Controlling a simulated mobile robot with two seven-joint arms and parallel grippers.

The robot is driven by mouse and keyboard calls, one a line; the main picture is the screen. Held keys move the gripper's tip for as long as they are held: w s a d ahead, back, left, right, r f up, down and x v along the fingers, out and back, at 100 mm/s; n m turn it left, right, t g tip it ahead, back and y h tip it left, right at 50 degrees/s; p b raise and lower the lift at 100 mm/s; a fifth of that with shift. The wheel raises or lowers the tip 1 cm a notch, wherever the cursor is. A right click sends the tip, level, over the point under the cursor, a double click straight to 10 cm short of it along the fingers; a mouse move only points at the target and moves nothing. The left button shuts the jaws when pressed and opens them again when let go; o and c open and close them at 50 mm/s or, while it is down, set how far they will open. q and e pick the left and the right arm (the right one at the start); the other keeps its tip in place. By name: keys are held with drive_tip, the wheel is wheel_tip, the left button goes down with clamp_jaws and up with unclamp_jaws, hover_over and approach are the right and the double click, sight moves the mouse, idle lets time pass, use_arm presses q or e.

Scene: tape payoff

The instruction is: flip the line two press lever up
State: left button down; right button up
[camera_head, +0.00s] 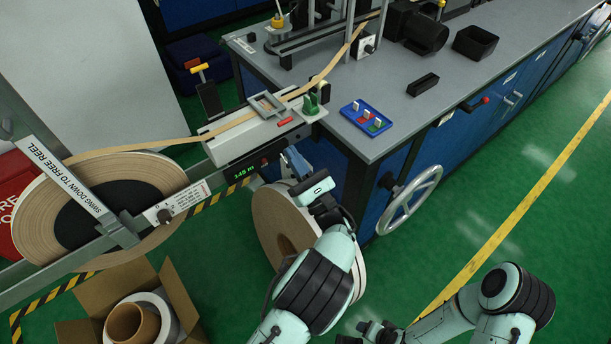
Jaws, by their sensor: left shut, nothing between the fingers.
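No part in view carries a readable "line two" label, so I cannot tell for sure which is the press lever. A black upright lever with a yellow grip (201,68) stands behind the splice unit (255,137). A red handle (285,121) lies on top of that unit, beside a green clamp (310,104). My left gripper (296,163) is shut and empty. It is just below the unit's right end, in front of the bench side and above the standing tape reel. My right gripper (372,331) is low at the bottom edge; its fingers are unclear.
A large mounted tape reel (95,167) is at left, its tape running across the unit. A standing reel (275,222) is under my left wrist. A handwheel (409,202) sticks out from the bench (400,95). An open carton (92,295) is on the floor.

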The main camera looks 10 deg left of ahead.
use_arm(q)
drive_tip(key=r, duration=0.1)
drive_tip(key=w+r, duration=0.1)
drive_tip(key=r, duration=0.1)
drive_tip(key=a+r, duration=0.1)
drive_tip(key=shift+w+a+r, duration=0.1)
drive_tip(key=shift+w+r, duration=0.05)
drive_tip(key=shift+r, duration=0.15)
use_arm(e)
drive_tip(key=shift+w+d+f, duration=0.3)
drive_tip(key=shift+w, duration=0.2)
drive_tip(key=shift+r, duration=0.1)
